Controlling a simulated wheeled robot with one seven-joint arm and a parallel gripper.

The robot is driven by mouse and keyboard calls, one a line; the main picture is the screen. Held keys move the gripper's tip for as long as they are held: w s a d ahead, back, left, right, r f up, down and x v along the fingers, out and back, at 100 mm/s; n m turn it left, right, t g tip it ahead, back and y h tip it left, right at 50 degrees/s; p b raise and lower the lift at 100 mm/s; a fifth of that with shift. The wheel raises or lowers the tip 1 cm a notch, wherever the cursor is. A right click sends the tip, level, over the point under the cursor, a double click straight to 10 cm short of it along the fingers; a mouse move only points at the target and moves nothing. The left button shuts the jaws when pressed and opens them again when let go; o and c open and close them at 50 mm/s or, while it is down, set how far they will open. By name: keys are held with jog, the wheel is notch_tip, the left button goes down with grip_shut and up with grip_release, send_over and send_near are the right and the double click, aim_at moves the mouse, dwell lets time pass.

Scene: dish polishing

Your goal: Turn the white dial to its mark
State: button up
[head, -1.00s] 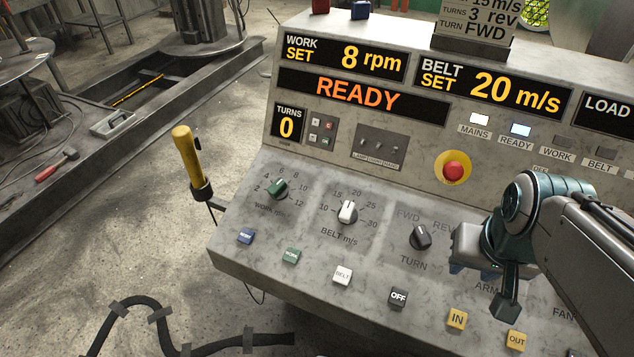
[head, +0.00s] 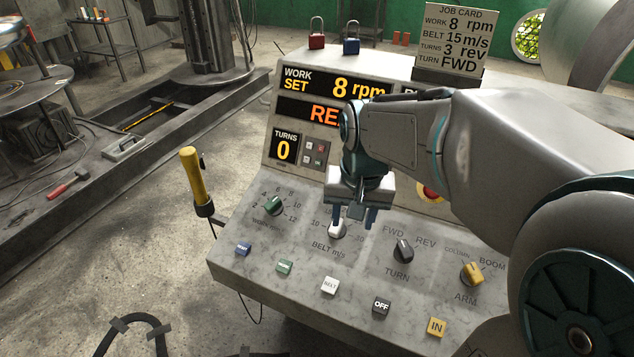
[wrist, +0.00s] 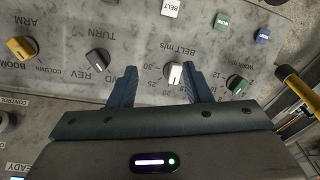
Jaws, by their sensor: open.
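The white dial (head: 337,231) is the BELT m/s knob on the sloping front of the console. In the head view my gripper (head: 353,217) is above it, partly covering the dial and its scale. In the wrist view the white dial (wrist: 173,73) shows between the tips of my open fingers (wrist: 159,70), closer to the right one. I cannot tell whether a finger touches it. Its pointer direction is hard to read. The job card (head: 455,40) reads BELT 15 m/s. My arm hides the belt display.
A green WORK dial (head: 274,206) is left of the white dial, and a black TURN dial (head: 403,250) and a yellow ARM dial (head: 471,273) are right. Several push buttons line the front edge, including a white BELT button (head: 330,285). A yellow-handled lever (head: 191,175) stands at the left.

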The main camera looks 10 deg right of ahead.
jog(key=w+m+g+p, duration=0.2)
jog(key=w+m, duration=0.2)
jog(key=w, duration=0.8)
notch_tip(320, 180, down, 14)
jog(key=shift+p, duration=0.4)
jog(key=shift+s, duration=0.1)
grip_shut()
